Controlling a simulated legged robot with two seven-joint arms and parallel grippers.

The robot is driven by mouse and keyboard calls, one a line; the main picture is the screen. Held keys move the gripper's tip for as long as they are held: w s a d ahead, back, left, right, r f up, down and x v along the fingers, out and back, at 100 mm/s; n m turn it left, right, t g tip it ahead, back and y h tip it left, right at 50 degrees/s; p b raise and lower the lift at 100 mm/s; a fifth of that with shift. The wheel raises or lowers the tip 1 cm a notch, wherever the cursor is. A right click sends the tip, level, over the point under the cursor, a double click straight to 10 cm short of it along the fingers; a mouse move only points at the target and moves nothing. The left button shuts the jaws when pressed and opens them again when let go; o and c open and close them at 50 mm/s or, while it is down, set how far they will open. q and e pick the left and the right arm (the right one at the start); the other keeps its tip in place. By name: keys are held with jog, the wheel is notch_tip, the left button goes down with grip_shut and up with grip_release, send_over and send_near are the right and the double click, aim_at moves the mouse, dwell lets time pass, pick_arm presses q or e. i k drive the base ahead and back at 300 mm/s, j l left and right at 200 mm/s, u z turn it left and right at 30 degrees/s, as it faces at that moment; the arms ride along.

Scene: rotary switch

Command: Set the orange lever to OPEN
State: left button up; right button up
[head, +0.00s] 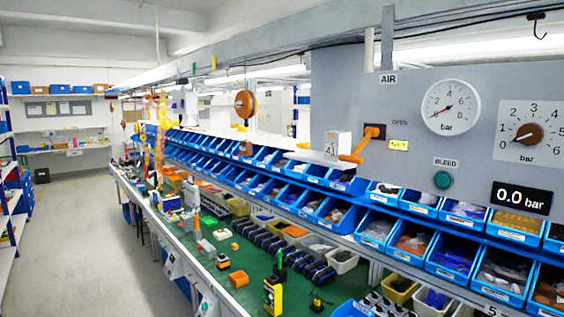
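The orange lever (361,146) sits on the grey panel (420,95) at the right, below the AIR label. It slants down and to the left from a dark square mount with an orange hub (372,132). A grey OPEN label (399,122) is to the upper right of the hub. A yellow label (398,145), which seems to read SHUT, is to the lower right. Neither of my grippers shows in the head view, and nothing of mine is seen touching the lever.
The panel carries a round bar gauge (451,107), a brown dial knob (528,134) pointing near 0, a green BLEED button (443,180) and a display (522,198) reading 0.0 bar. Blue bins (455,252) line the bench below. A white box (338,143) is left of the lever.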

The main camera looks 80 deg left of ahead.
aim_at(369, 132)
jog(key=u, duration=2.1)
